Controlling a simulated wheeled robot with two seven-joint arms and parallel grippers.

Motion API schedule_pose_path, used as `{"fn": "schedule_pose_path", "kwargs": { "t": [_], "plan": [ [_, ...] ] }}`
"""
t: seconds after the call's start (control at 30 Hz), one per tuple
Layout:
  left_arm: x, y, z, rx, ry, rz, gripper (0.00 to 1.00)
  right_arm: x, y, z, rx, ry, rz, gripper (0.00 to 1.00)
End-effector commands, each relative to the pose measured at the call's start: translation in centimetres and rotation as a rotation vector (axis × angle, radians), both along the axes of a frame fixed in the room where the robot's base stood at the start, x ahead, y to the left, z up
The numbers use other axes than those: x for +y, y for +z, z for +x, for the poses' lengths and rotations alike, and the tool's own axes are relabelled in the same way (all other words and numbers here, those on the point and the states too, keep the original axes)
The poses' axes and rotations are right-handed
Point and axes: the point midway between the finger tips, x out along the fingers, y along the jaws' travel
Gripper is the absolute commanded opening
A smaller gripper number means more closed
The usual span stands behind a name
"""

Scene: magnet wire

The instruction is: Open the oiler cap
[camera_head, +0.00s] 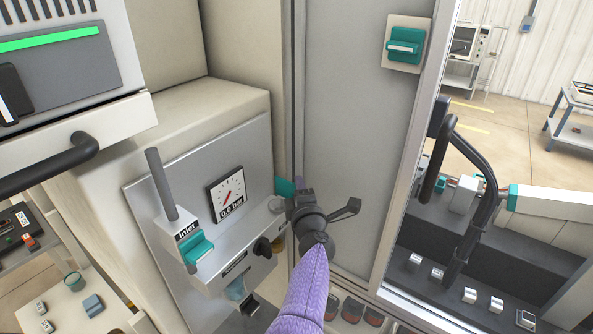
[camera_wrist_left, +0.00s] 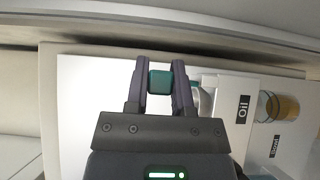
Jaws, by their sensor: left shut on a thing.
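My left gripper (camera_head: 291,188) is in front of the grey panel, right of the gauge. Its fingers are shut on a small teal cap (camera_head: 284,187). The wrist view shows the teal cap (camera_wrist_left: 161,82) between the two fingertips (camera_wrist_left: 161,75). The oiler's amber bowl (camera_head: 278,244) shows partly below the gripper, and in the wrist view an amber bowl (camera_wrist_left: 283,107) lies to the right, beside a label reading "Oil" (camera_wrist_left: 243,109). I cannot tell whether the cap touches the oiler. My right gripper is not in view.
A grey door (camera_head: 352,130) stands just behind the gripper. A black handle (camera_head: 482,200) is on the right.

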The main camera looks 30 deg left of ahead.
Motion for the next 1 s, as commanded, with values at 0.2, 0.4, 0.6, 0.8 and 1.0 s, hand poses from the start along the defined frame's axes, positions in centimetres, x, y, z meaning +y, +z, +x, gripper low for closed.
{"fn": "schedule_pose_path", "kwargs": {
  "t": [0.2,0.4,0.6,0.8,1.0],
  "plan": [
    [0.0,0.3,0.5,0.103,-0.001,0.007,0.00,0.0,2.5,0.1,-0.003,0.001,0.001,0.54],
    [0.0,0.1,0.7,0.155,0.000,0.012,0.00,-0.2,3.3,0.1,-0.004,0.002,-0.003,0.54],
    [0.0,-0.1,0.8,0.173,0.000,0.014,0.00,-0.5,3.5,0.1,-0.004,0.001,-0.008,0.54],
    [0.0,-0.1,0.8,0.174,0.001,0.015,0.00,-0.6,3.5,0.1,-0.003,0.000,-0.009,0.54],
    [0.0,-0.1,0.8,0.173,0.001,0.014,0.44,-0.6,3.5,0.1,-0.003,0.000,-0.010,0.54]
  ]
}}
